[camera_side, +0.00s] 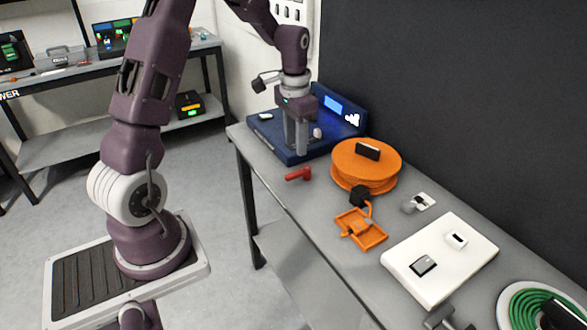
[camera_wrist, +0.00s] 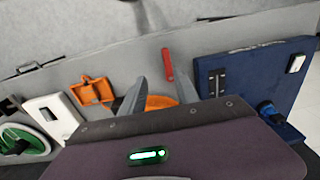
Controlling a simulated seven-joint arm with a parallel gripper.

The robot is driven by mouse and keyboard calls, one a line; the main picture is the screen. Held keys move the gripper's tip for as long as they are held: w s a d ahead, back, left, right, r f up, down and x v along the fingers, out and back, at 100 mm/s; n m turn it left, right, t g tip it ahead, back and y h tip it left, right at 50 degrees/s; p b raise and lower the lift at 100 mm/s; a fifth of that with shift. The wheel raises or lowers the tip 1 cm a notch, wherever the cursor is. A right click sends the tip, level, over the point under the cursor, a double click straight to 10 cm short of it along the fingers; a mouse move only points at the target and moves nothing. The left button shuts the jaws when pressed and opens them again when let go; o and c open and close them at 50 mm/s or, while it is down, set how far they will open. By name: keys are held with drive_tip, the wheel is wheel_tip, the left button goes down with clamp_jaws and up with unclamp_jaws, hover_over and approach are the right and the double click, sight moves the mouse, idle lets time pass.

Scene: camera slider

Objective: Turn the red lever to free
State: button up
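The red lever (camera_side: 299,174) is a small red piece with a thicker end, low on the grey bench near its front edge. It also shows in the wrist view (camera_wrist: 168,65), just beyond my fingertips. My gripper (camera_side: 296,148) points down over the front of the blue unit (camera_side: 265,132), behind and left of the lever in the side view. In the wrist view my two fingers (camera_wrist: 158,82) stand apart with nothing between them. They do not appear to touch the lever. I cannot read any lock or free marking.
An orange cable reel (camera_side: 366,163) stands right of the lever, with an orange tray (camera_side: 361,231) in front. A white panel (camera_side: 440,258) and a green coil (camera_side: 545,305) lie farther right. A dark wall (camera_side: 450,90) rises behind. Bare bench surrounds the lever.

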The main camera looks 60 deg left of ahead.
sight(293, 174)
drive_tip(key=f, duration=0.1)
drive_tip(key=a+f, duration=0.2)
drive_tip(key=shift+w+f, duration=0.2)
drive_tip(key=shift+f, duration=0.2)
wheel_tip(293, 174, down, 7)
drive_tip(key=shift+r, duration=0.2)
clamp_jaws()
drive_tip(key=shift+r, duration=0.1)
idle(0.8)
